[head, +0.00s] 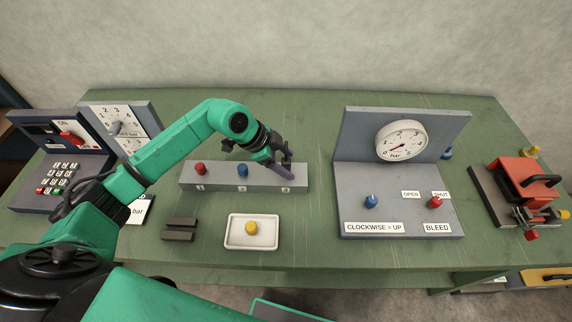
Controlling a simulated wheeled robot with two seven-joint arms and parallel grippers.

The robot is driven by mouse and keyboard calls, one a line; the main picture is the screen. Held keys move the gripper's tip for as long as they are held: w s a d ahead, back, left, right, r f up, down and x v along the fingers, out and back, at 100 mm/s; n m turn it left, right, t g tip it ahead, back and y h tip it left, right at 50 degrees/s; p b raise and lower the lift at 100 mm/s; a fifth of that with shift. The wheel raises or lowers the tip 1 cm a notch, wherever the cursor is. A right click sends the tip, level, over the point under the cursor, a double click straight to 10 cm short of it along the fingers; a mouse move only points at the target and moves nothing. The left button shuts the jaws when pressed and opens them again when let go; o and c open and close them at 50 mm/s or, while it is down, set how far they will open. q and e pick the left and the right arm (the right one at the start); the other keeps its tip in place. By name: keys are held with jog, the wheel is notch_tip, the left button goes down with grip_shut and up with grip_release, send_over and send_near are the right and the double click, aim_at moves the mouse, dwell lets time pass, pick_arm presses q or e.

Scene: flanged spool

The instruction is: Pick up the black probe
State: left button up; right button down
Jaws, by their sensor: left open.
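A long grey block (216,177) lies on the green table, with a red-topped piece (201,168) and a blue-topped piece (243,170) standing in it above small number labels. My left gripper (282,170) is open over the block's right end, above the third label. I cannot make out a black probe; my gripper covers that spot, so a probe there would be hidden. I cannot tell whether the fingers are around anything or touching the block. My right gripper is not in view.
A white tray (233,239) with a yellow-topped piece (251,228) and dark bars (179,229) lie in front of the block. A gauge panel (400,185) stands right, a red clamp-like device (525,182) farther right. A keypad panel (62,165) stands left.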

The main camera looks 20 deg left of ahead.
pick_arm(q)
jog(key=shift+f, duration=0.1)
grip_shut()
